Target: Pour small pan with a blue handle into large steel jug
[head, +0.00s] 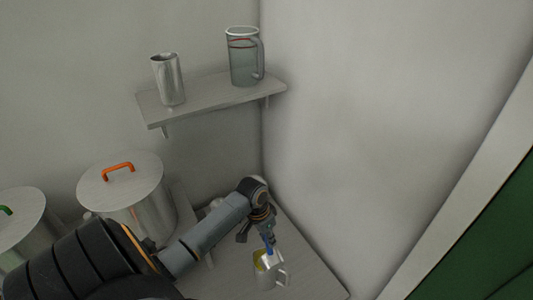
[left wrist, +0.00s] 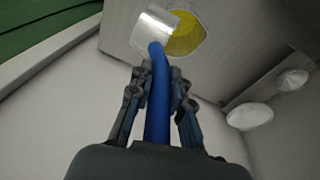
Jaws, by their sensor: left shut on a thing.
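The large steel jug (head: 272,277) stands on the counter in the lower middle of the head view, its handle to the right. Yellow contents show in its mouth, also in the left wrist view (left wrist: 187,36). My left gripper (head: 268,238) is above the jug, shut on the blue handle of the small pan (left wrist: 157,100). The pan's bright steel body (left wrist: 152,30) appears tilted and hangs at the jug's mouth, partly over the yellow. Its inside is hidden, so I cannot tell what it holds. My right gripper is not in view.
A large pot with an orange lid handle (head: 120,188) and another with a green one (head: 20,222) stand left. A wall shelf (head: 205,98) holds a steel cup (head: 168,80) and a clear jug (head: 242,58). A wall closes in at right.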

